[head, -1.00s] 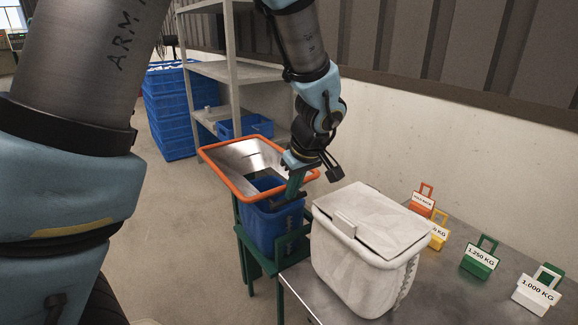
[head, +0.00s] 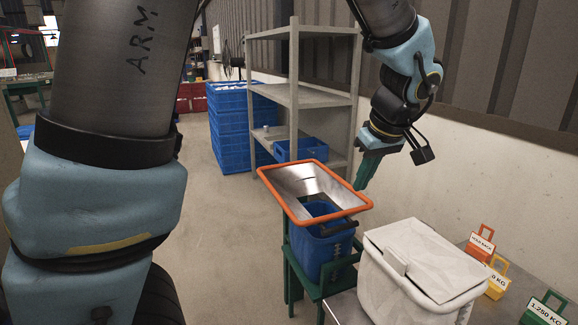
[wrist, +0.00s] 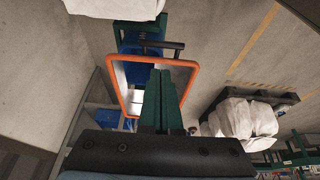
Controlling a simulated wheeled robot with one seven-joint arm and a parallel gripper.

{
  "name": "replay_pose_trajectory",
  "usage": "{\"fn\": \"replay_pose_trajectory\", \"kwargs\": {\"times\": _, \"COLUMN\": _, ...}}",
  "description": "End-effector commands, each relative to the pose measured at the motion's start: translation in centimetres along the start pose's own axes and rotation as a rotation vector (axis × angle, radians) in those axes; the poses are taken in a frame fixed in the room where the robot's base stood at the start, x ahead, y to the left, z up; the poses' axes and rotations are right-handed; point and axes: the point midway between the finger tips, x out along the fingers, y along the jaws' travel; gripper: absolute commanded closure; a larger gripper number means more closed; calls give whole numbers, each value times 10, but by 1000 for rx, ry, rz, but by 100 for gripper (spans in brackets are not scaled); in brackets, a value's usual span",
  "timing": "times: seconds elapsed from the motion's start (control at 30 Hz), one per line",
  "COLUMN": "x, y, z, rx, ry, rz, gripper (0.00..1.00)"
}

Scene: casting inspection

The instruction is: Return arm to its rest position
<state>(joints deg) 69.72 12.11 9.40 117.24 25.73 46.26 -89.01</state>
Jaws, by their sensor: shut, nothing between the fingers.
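My gripper (head: 364,180) hangs from my arm above and just behind the right rim of the orange-edged hopper in the head view. Its green fingers are shut with nothing between them. In the wrist view the shut fingers (wrist: 162,88) show in front of the orange-rimmed hopper (wrist: 113,68). In the head view the steel hopper's orange rim (head: 283,201) sits over a blue bin (head: 318,252) on a green stand (head: 290,276). My gripper appears clear of the hopper.
A white lidded container (head: 400,290) stands on the metal table at the front right, beside several labelled weights (head: 481,243). A grey shelf (head: 325,100) and stacked blue crates (head: 230,125) stand behind. Open floor (head: 222,235) lies left of the stand.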

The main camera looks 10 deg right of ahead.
Motion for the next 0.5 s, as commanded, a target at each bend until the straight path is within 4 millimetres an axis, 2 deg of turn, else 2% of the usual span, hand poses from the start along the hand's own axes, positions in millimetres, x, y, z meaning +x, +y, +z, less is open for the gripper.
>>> {"fn": "replay_pose_trajectory", "kwargs": {"times": 0.07, "x": 1, "y": -8, "z": -6, "rx": 4, "ry": -10, "rz": -7, "gripper": 100}}
{"fn": "replay_pose_trajectory", "kwargs": {"times": 0.17, "x": 7, "y": -29, "z": -23, "rx": 23, "ry": -39, "rz": -20, "gripper": 100}}
{"fn": "replay_pose_trajectory", "kwargs": {"times": 0.33, "x": 20, "y": -94, "z": -56, "rx": 86, "ry": -125, "rz": -34, "gripper": 100}}
{"fn": "replay_pose_trajectory", "kwargs": {"times": 0.5, "x": 27, "y": -163, "z": -76, "rx": 150, "ry": -195, "rz": -15, "gripper": 100}}
